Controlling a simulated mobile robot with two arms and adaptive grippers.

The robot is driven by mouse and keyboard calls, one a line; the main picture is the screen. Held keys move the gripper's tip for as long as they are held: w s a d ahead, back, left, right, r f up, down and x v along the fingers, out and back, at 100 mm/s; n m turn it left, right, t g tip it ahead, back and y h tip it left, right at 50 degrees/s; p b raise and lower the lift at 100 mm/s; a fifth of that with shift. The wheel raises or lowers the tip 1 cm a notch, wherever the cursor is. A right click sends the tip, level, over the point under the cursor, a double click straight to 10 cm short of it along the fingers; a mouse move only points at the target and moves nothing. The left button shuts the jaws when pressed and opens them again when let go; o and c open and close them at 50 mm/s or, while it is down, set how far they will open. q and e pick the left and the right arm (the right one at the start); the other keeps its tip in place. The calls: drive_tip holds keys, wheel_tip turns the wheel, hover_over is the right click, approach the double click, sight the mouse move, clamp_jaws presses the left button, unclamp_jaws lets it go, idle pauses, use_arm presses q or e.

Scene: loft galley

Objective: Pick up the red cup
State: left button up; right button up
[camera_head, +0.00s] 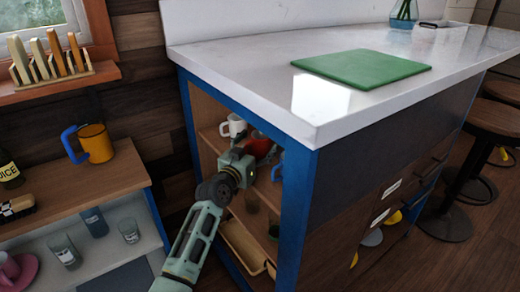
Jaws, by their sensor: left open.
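A red cup (258,146) stands inside the open blue-framed shelf unit under the white counter. It is partly hidden by my left gripper. My left gripper (256,155) is open and reaches into the shelf opening, with its fingers close in front of the cup. I cannot tell whether they touch it. A white mug (233,126) stands just left of the red cup. A blue item (278,166), perhaps a handle, shows to its right. My right gripper is not in view.
The blue corner post (297,210) stands close to the right of my left arm, and the counter edge (250,105) overhangs it. Lower shelves hold glasses and a wooden tray (243,245). A green board (361,68) lies on the counter. An orange mug (96,143) stands on the left cabinet.

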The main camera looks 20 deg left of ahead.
use_arm(q)
drive_tip(key=shift+w, duration=0.2)
drive_tip(key=c, duration=1.3)
drive_tip(key=shift+c, duration=0.4)
drive_tip(key=shift+r, duration=0.2)
